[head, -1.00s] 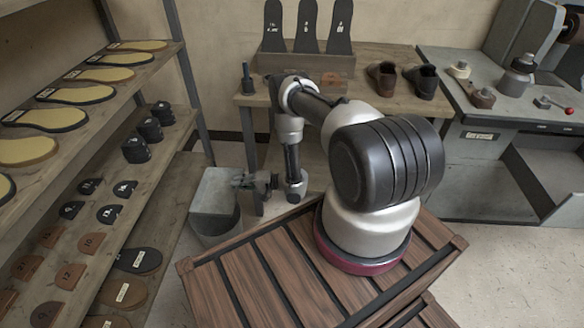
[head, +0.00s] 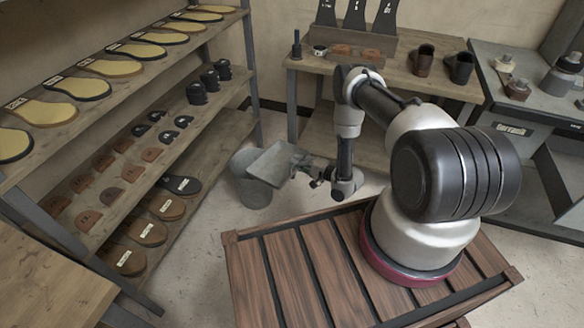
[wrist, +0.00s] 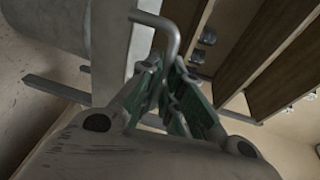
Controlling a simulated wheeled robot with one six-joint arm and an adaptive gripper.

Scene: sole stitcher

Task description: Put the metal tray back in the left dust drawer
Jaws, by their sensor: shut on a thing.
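The grey metal tray (head: 278,163) is held in the air, tilted, beside and partly over the rim of a grey bucket in the head view. My gripper (head: 312,178) is at the tray's right side. In the wrist view my gripper (wrist: 172,88) has its green-padded fingers closed around the tray's bent metal handle (wrist: 172,30). The tray's wall (wrist: 112,45) shows just beyond it. A labelled grey front (head: 511,130) is on the machine cabinet at the right. I cannot tell whether it is the left dust drawer.
The grey bucket (head: 252,192) stands on the floor behind the tray. Shelves (head: 150,130) with soles and heels fill the left side. A wooden table (head: 400,78) with shoes and tools is at the back. Some floor is clear between shelves and my base.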

